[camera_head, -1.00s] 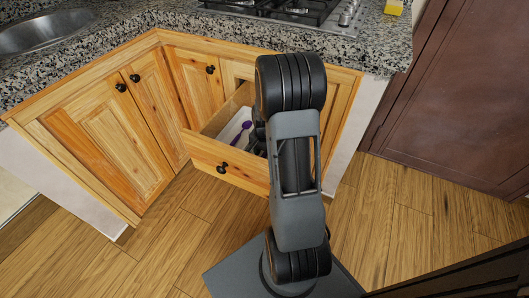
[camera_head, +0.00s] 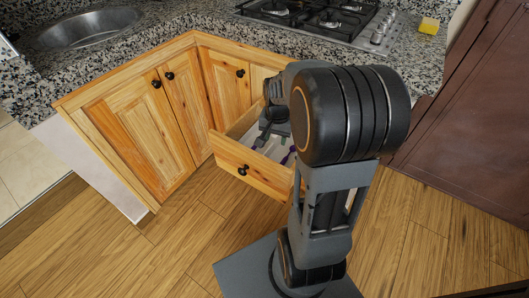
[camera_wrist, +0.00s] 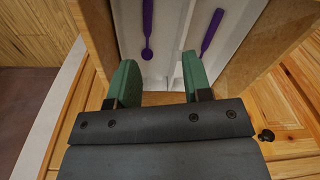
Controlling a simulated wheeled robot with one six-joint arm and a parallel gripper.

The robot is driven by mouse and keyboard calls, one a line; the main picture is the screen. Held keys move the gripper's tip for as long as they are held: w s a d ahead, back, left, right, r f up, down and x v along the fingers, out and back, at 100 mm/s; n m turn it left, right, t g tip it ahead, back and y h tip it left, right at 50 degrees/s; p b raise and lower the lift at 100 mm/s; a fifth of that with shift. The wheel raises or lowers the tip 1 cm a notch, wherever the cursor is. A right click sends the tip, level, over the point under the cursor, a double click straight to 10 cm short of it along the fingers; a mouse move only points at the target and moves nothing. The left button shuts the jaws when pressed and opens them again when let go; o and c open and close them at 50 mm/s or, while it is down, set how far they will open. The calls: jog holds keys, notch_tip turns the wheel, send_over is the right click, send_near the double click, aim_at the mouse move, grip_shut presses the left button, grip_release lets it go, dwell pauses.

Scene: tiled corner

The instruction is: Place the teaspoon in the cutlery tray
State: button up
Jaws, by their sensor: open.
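The white cutlery tray (camera_wrist: 177,45) lies inside the open wooden drawer; part of it also shows in the head view. A purple spoon-like utensil (camera_wrist: 148,28) with a small round end lies in the tray's left compartment in the wrist view. A second purple utensil (camera_wrist: 211,32) lies at an angle in the compartment to its right. My gripper (camera_wrist: 157,75) has green fingers, is open and holds nothing. It is over the drawer's near part, apart from both utensils.
The drawer front (camera_head: 250,168) sticks out from the corner cabinets (camera_head: 135,130). Above are a granite counter (camera_head: 215,38), a sink (camera_head: 90,27), a gas hob (camera_head: 310,18) and a yellow sponge (camera_head: 429,26). The wooden floor (camera_head: 150,255) in front is clear.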

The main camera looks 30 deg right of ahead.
jog(key=s+a+r+n, duration=0.1)
jog(key=a, duration=0.1)
jog(key=s+a+r+n, duration=0.1)
jog(key=a, duration=0.1)
jog(key=s+a+r+n+t, duration=0.1)
jog(key=a+r+n, duration=0.1)
jog(key=shift+s+a, duration=0.25)
jog(key=shift+a, duration=0.05)
jog(key=s+a+r+n+t, duration=0.1)
jog(key=s+a+n, duration=0.4)
jog(key=shift+s+a+r, duration=0.35)
jog(key=shift+s+r, duration=0.05)
notch_tip(320, 180, up, 27)
jog(key=t+p, duration=0.1)
jog(key=p, duration=2.4)
jog(key=shift+a, duration=0.2)
jog(key=shift+s, duration=0.15)
